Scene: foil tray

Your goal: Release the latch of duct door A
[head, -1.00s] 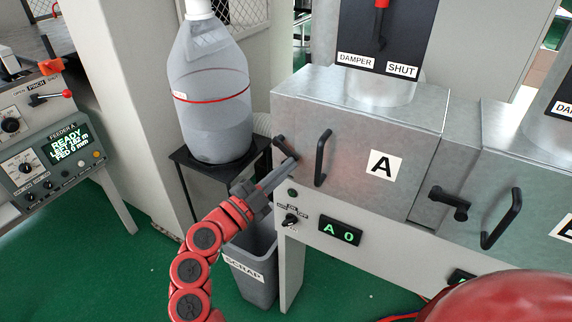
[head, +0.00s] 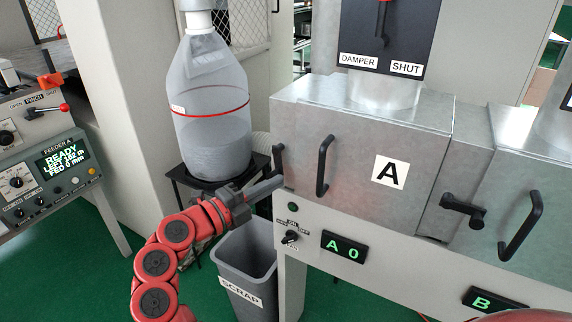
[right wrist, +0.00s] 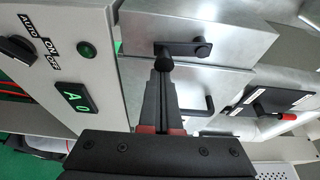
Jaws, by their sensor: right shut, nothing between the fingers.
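Duct door A (head: 350,150) is the grey metal front with the "A" label, and it looks closed. Its black latch lever (head: 278,160) is at the door's left edge and points down. In the right wrist view the latch (right wrist: 182,49) is a black bar with a knob at its end. My right gripper (head: 280,181) is shut and empty, its tips at the lower end of the lever. In the right wrist view its fingertips (right wrist: 163,72) are right at the knob; touching or just apart, I cannot tell. My left gripper is not in view.
A black pull handle (head: 324,165) stands on door A. A second latch (head: 462,208) and handle (head: 521,225) are to the right. Below are a switch (head: 291,237) and the "A 0" display (head: 344,247). A scrap bin (head: 246,262) and a clear bottle (head: 210,110) are at left.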

